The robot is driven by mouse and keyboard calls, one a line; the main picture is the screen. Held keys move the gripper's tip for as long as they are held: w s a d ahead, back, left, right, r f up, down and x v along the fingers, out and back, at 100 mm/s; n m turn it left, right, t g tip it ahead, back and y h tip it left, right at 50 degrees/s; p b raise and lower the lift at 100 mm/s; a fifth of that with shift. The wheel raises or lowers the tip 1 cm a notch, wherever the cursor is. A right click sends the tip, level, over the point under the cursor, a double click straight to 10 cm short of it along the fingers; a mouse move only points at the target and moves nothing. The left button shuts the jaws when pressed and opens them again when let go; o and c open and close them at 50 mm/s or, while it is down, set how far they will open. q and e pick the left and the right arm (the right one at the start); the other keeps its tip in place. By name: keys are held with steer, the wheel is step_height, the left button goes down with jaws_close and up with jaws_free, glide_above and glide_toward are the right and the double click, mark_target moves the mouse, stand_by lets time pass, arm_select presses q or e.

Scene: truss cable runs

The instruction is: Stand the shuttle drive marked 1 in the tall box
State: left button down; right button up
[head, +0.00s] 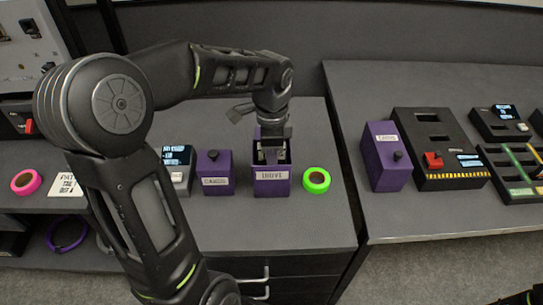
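A tall purple box (271,188) with a white label stands open at the top near the middle of the grey worktop. My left gripper (272,152) points down into its mouth. Small grey shapes show at the fingers, but the box walls and the gripper hide most of that spot. I cannot tell whether they are fingertips or a drive, or whether the gripper is open. No drive marked 1 can be made out. My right gripper is out of view; only a dark piece with a green stripe shows at the bottom right corner.
Left of the box stand a purple box with a black knob (214,173) and a small screen unit (178,165). A green tape roll (316,180) lies right.

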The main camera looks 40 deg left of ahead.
arm_select(q)
steer(key=shift+f+b, duration=0.75)
steer(key=shift+f, duration=0.45)
steer(key=c, duration=1.1)
jaws_free()
steer(key=c, duration=0.3)
step_height(320, 180, up, 8)
steer(key=p, duration=0.6)
steer(key=shift+f, duration=0.2)
